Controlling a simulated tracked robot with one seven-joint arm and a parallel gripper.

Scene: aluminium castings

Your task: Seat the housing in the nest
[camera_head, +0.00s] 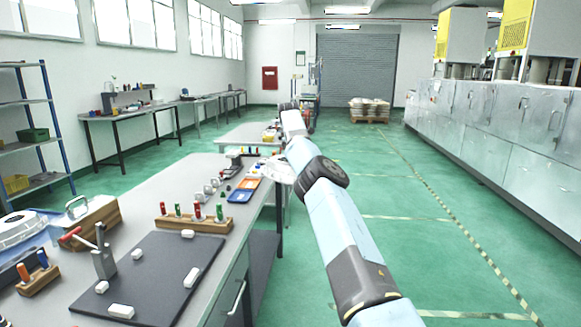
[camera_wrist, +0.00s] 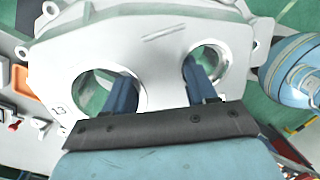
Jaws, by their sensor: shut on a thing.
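The housing (camera_wrist: 165,50) is a pale grey casting with two large round bores, filling the upper middle of the wrist view. My gripper (camera_wrist: 159,86) has one blue finger at each bore and is shut on the web between them. In the head view a pale part of the housing (camera_head: 283,172) shows beside my arm, past the bench's right edge; my arm hides the gripper there. The nest appears to be the dark plate (camera_head: 160,262) with several white pads on the near bench. A toggle clamp (camera_head: 103,262) with a red handle stands at its left edge. No housing lies on the plate.
A wooden block (camera_head: 190,225) with red and green pins stands behind the plate. An orange tray (camera_head: 248,184) and a blue tray (camera_head: 238,197) lie farther back. A wooden box (camera_head: 100,220) with a handle stands left. The green floor right of the bench is clear.

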